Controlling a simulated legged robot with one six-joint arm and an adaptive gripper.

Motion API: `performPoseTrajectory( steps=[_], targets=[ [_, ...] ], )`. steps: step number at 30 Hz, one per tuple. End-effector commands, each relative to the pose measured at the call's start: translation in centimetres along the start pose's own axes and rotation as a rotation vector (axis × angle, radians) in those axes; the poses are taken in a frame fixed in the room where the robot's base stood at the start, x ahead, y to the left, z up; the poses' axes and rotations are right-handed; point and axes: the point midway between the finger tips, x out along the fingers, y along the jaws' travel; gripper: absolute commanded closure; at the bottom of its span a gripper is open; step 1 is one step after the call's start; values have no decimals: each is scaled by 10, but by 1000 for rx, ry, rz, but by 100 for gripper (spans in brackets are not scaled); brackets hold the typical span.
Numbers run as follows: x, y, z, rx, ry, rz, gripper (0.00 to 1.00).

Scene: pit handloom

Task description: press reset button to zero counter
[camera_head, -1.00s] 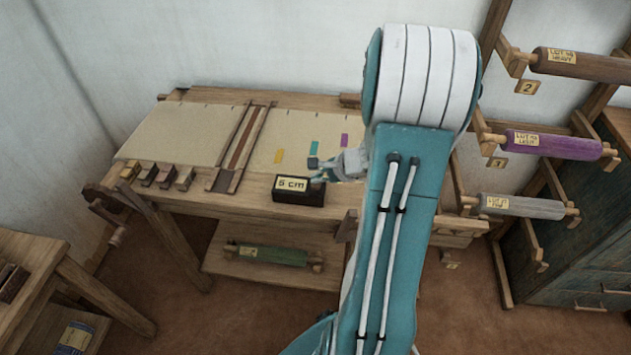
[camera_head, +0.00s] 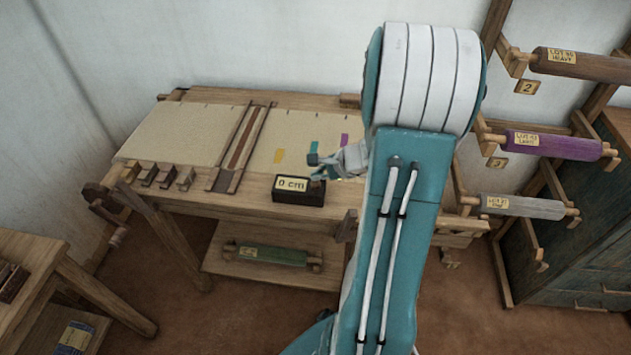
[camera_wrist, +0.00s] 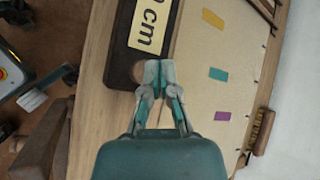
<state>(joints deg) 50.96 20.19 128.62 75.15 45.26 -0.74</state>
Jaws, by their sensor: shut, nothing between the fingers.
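The counter (camera_head: 298,197) is a small dark box with a cream label on the front edge of the loom table. Its label reads "0 cm". In the wrist view the counter (camera_wrist: 123,75) lies ahead of the fingertips, with its label (camera_wrist: 150,25) partly cut off by the top edge. My gripper (camera_head: 319,172) is just above the counter's right end. In the wrist view my gripper (camera_wrist: 158,66) is shut and empty, its tips over or beside that end. I cannot tell whether they touch it. The reset button is not clearly visible; the fingers may hide it.
Cream cloth (camera_head: 190,135) with coloured patches covers the table beyond the counter. Several small blocks (camera_head: 167,177) stand to the left. A rack with a purple roll (camera_head: 552,145) is at the right. A green roll (camera_head: 272,255) lies on the shelf below.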

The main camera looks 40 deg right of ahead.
Motion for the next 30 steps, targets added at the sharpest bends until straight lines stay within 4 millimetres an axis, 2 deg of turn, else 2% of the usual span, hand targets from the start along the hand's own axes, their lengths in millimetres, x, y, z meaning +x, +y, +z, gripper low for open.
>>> performPoseTrajectory(
  steps=[13,30],
  targets=[
    [-6,-4,4,-2,0,-1,100],
    [-37,-28,27,-1,1,-2,100]
  ],
)
